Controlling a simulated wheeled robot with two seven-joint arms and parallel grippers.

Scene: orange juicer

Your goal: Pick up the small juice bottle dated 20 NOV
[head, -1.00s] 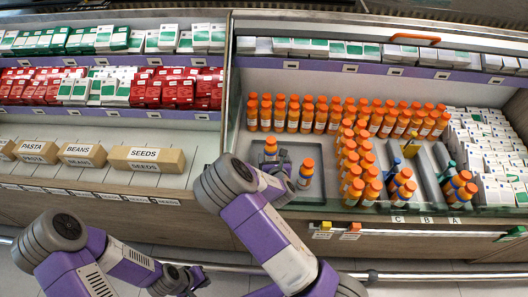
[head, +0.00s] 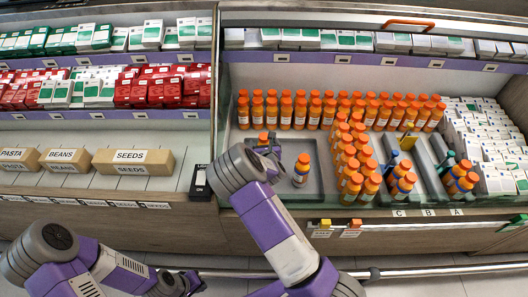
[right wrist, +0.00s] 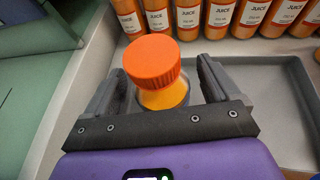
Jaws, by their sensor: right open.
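Two small orange-capped juice bottles stand in a grey tray (head: 316,189) at the left end of the chilled case. My right gripper (head: 268,150) is at the rear bottle (head: 263,138), hiding most of it in the head view. In the right wrist view, the open fingers (right wrist: 160,88) stand on either side of that bottle's orange cap (right wrist: 153,62), with gaps visible. The other tray bottle (head: 301,170) stands apart to the right, its label facing front. No date is readable. My left gripper (head: 182,284) is low at the bottom edge, away from the bottles; its jaws are unclear.
A row of juice bottles (head: 327,112) stands behind the tray, close to my right gripper. A column of bottles (head: 348,165) stands to the right. The case's front edge (head: 330,211) runs below my right arm. Seeds boxes (head: 132,161) lie on the left shelf.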

